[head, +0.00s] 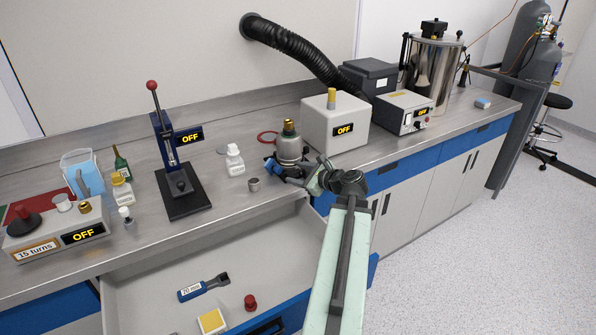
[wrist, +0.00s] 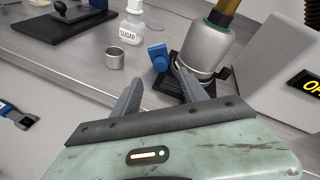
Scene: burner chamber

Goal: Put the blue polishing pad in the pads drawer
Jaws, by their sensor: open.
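A small light-blue block with a pale side, which looks like the blue polishing pad (head: 482,102), lies on the far right end of the counter. It does not show in the wrist view. An open drawer (head: 150,285) extends below the counter at the front; no pads label can be read on it. It holds a yellow pad (head: 212,321), a blue-handled tool and a red knob. My gripper (head: 290,174) is open and empty over the counter's front edge, near a metal burner vessel (head: 289,145). The wrist view shows the two fingers apart (wrist: 158,77).
A small metal cup (wrist: 115,58), a sugar bottle (head: 235,160) and a blue clamp-like part (wrist: 157,57) stand near my gripper. The floor at right is clear; a stool stands behind.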

